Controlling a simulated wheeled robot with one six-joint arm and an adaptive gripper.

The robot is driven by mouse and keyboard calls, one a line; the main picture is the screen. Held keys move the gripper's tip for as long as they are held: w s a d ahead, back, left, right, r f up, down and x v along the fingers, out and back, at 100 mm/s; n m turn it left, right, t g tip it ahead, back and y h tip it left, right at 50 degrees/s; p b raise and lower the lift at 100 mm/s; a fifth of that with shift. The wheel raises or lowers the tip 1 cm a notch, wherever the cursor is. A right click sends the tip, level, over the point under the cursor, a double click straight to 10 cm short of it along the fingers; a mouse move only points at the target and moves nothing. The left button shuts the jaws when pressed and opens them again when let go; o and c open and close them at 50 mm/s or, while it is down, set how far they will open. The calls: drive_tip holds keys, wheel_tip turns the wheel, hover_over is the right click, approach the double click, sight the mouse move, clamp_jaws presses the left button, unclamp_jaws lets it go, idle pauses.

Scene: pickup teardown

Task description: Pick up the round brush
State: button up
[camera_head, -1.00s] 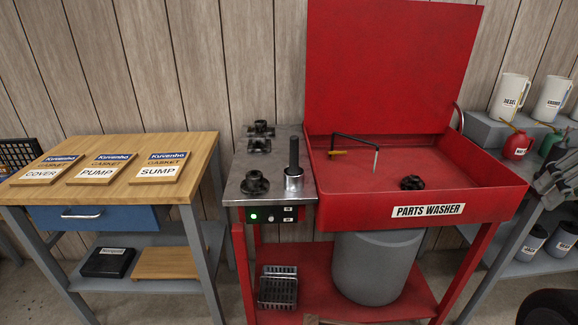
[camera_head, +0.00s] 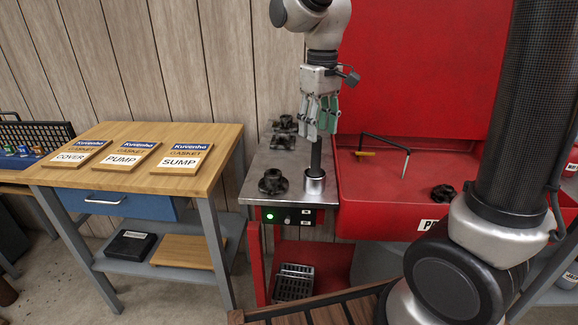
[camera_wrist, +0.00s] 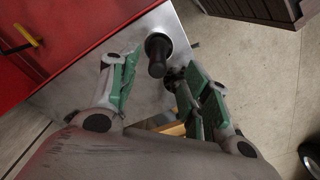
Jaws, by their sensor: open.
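A black cylindrical handle (camera_head: 316,155), apparently the round brush's, stands upright in a metal cup (camera_head: 314,186) on the steel side top; its bristles are not visible. My gripper (camera_head: 319,130) points down directly over it, its green-padded fingers around or just above the handle's top. In the wrist view, the handle (camera_wrist: 157,60) shows end-on between the spread fingers of my gripper (camera_wrist: 148,72), with a gap on each side. The gripper is open and holds nothing.
Black parts (camera_head: 272,182) stand left of the cup, with others behind on the steel top (camera_head: 285,160). The red parts washer basin (camera_head: 375,195) with a bent spout (camera_head: 390,140) is at right. A wooden bench (camera_head: 225,140) with gasket boards stands left.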

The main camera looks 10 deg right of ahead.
sight(316, 153)
drive_tip(key=f, duration=0.7)
drive_tip(key=shift+w+f, duration=0.2)
drive_tip(key=shift+f, duration=0.2)
clamp_jaws()
